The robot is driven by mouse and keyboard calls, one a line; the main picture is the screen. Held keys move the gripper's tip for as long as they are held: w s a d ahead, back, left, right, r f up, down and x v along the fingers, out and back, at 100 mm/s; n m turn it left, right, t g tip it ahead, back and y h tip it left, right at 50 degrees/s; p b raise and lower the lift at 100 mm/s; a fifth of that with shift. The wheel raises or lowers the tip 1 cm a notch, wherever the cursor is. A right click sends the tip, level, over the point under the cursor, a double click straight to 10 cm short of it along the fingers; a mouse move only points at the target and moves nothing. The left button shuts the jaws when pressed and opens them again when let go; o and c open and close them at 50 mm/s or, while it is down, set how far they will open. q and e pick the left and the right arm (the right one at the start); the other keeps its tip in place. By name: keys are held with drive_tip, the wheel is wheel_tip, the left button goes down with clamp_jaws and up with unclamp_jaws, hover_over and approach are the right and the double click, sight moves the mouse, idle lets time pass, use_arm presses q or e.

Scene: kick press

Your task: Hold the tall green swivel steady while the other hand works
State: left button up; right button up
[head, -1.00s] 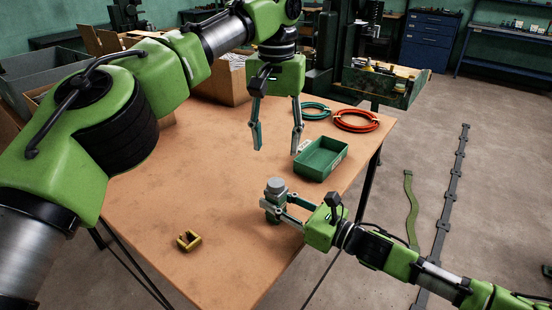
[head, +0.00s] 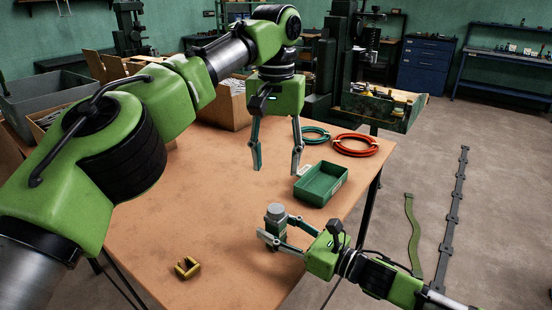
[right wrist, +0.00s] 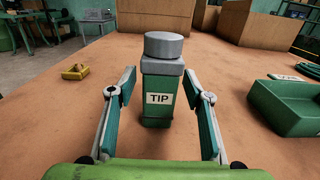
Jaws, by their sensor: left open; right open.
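The tall green swivel (head: 275,217) stands upright on the brown table near its right edge. It has a grey round cap, and in the right wrist view the swivel (right wrist: 159,100) shows a label reading TIP. My right gripper (head: 272,241) is open, low over the table, with a finger on either side of the swivel's near side. In the right wrist view there are gaps between both fingers (right wrist: 160,115) and the green body. My left gripper (head: 275,170) is open and empty, pointing down above the table behind the swivel.
A green tray (head: 321,184) stands right of my left gripper. Green and orange coils (head: 356,145) lie behind it. A small yellow bracket (head: 187,267) lies at the front left. Cardboard boxes (head: 229,105) stand at the back. The table middle is clear.

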drive_tip(key=v, duration=1.1)
drive_tip(key=shift+s+d, duration=0.2)
drive_tip(key=shift+d, duration=0.15)
